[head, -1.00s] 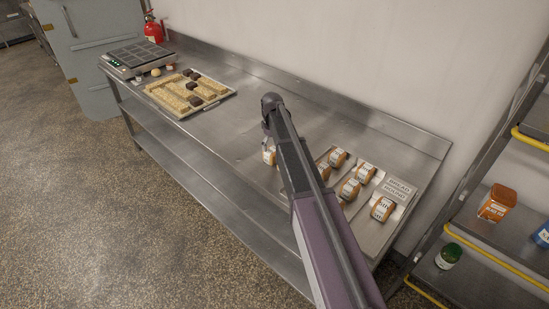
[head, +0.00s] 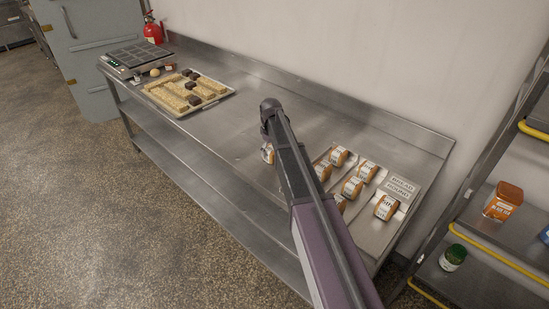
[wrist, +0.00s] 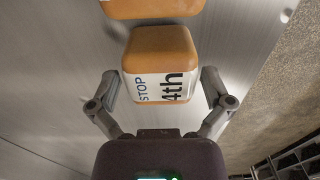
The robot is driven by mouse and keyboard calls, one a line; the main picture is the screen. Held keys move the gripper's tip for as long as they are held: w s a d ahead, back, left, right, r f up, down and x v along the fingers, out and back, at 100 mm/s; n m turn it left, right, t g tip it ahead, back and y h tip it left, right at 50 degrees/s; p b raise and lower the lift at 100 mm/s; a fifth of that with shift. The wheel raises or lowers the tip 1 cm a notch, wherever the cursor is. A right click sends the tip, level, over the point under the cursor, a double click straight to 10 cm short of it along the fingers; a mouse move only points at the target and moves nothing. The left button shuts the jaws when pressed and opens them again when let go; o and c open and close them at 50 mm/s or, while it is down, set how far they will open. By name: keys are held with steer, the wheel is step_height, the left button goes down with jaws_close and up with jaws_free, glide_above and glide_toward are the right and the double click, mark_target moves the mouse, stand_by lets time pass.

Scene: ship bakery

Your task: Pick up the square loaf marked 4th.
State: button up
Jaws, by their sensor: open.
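The square loaf marked 4th (wrist: 160,62) is orange-brown with a white band reading STOP and 4th. In the wrist view it lies between the two fingers of my gripper (wrist: 159,76), which is open, one finger on each side. I cannot tell whether the fingers touch it. A second similar loaf (wrist: 152,8) is just beyond it, cut off by the top edge. In the head view a loaf (head: 267,153) shows beside my arm, partly hidden, its mark unreadable. My arm hides the gripper there.
Several banded loaves, one of them here (head: 386,207), stand in rows on the steel bench (head: 250,120). A sign (head: 400,188) is at the right. A tray of pastries (head: 228,96) and a scale (head: 135,55) are at the far left. A shelf rack (head: 490,270) stands at the right.

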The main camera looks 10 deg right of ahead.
steer(key=shift+f+b, duration=0.5)
steer(key=shift+f, duration=0.35)
steer(key=shift+c, duration=0.2)
steer(key=c, duration=0.9)
